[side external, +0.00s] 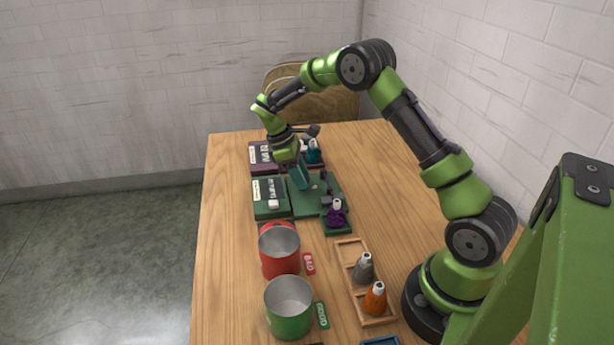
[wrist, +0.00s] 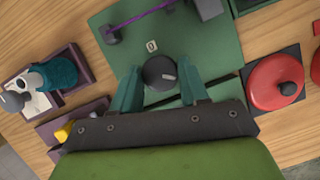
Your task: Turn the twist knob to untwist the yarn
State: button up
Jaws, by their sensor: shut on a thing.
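The twist knob (wrist: 159,73) is dark and round with a pale pointer mark. It stands on a green board (side external: 306,208), and a small white tag marked 0 lies beside it in the wrist view. My gripper (wrist: 160,82) has its two teal fingers on either side of the knob, shut on it. In the side view my gripper (side external: 299,178) reaches down to the board and hides the knob. A purple yarn strand (wrist: 143,19) stretches between dark posts on the board in the wrist view. A purple cone (side external: 336,213) stands at the board's right.
A purple-based station with a teal cone (side external: 313,152) stands behind. A wooden rack (side external: 353,262) holds a grey and an orange cone. A red round thing (wrist: 275,82) is beside the board.

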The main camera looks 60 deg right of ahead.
jog(key=m+y, duration=0.1)
jog(key=m, duration=0.2)
jog(key=m+y, duration=0.1)
jog(key=m, duration=0.2)
jog(key=shift+d, duration=0.2)
jog(key=m+y, duration=0.2)
jog(key=m, duration=0.3)
jog(key=shift+d+r+m, duration=0.1)
jog(key=shift+m, duration=0.2)
jog(key=shift+y, duration=0.3)
jog(key=o, duration=1)
jog(key=v, duration=1.2)
